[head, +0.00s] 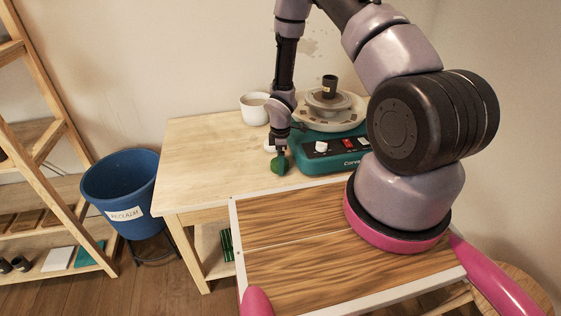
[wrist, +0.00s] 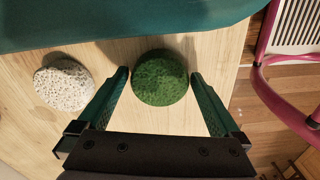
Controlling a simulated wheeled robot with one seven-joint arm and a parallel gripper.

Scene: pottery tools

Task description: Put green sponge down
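The green sponge (head: 279,165) is round and dark green, on the wooden table just left of the teal pottery wheel. In the wrist view the sponge (wrist: 160,78) lies between and slightly beyond my two fingertips. My gripper (head: 279,152) points down right above it in the head view. In the wrist view my gripper (wrist: 159,76) is open, with a thin gap showing between each fingertip and the sponge. I see no finger pressing on it. The sponge's underside is hidden.
A speckled pale stone-like sponge (wrist: 64,84) lies left of my fingers. The teal wheel base (head: 335,150) stands close by on the right. A white bowl (head: 255,108) is behind. The table's left part (head: 205,150) is bare.

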